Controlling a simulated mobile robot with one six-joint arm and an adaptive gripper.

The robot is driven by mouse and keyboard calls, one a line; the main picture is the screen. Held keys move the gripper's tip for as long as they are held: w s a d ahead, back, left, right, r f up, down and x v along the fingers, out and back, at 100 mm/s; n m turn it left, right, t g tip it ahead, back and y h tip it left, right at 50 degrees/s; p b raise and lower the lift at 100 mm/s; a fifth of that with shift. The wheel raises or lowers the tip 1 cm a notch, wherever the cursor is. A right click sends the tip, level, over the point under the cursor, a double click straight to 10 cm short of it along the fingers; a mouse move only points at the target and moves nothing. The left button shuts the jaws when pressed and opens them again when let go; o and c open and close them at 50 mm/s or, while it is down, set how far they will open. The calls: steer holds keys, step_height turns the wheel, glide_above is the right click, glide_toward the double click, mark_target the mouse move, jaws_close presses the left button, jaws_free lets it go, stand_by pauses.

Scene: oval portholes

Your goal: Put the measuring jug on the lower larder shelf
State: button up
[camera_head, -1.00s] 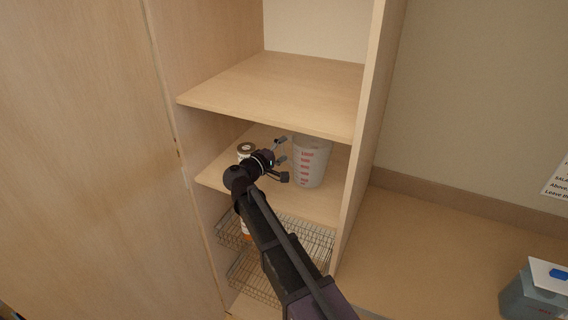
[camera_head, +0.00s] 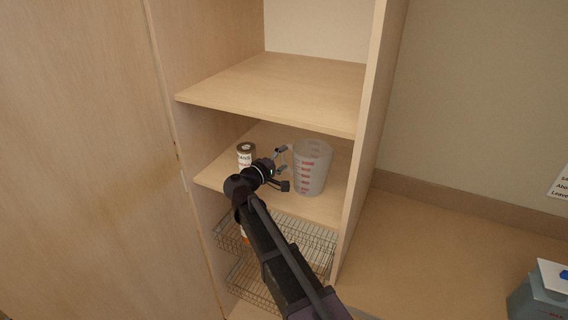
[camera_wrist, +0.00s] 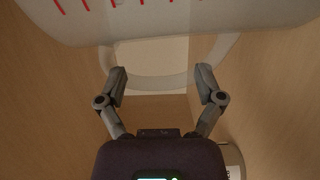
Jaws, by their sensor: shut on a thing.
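The measuring jug (camera_head: 314,170) is a translucent grey-white cup with red markings, upright at the lower larder shelf (camera_head: 265,137). I cannot tell whether its base fully touches the board. My gripper (camera_head: 282,159) reaches in from the left of the jug and is shut on its handle. In the wrist view the jug (camera_wrist: 180,22) fills the top. Its looped handle (camera_wrist: 150,83) passes between my two fingers (camera_wrist: 161,82). Part of the shelf is hidden behind my arm.
A can with a dark lid (camera_head: 246,151) stands on the same shelf, left of the jug and close to my wrist. The upper shelf (camera_head: 280,90) lies overhead. An upright side panel (camera_head: 362,140) bounds the right. Wire baskets (camera_head: 305,245) hang below.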

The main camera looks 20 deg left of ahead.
steer(key=shift+f, duration=0.1)
stand_by(0.3)
steer(key=o, duration=1)
steer(key=shift+c, duration=0.2)
steer(key=shift+s, duration=0.1)
steer(key=v, duration=1.1)
steer(key=shift+s+a, duration=0.25)
steer(key=shift+s, duration=0.1)
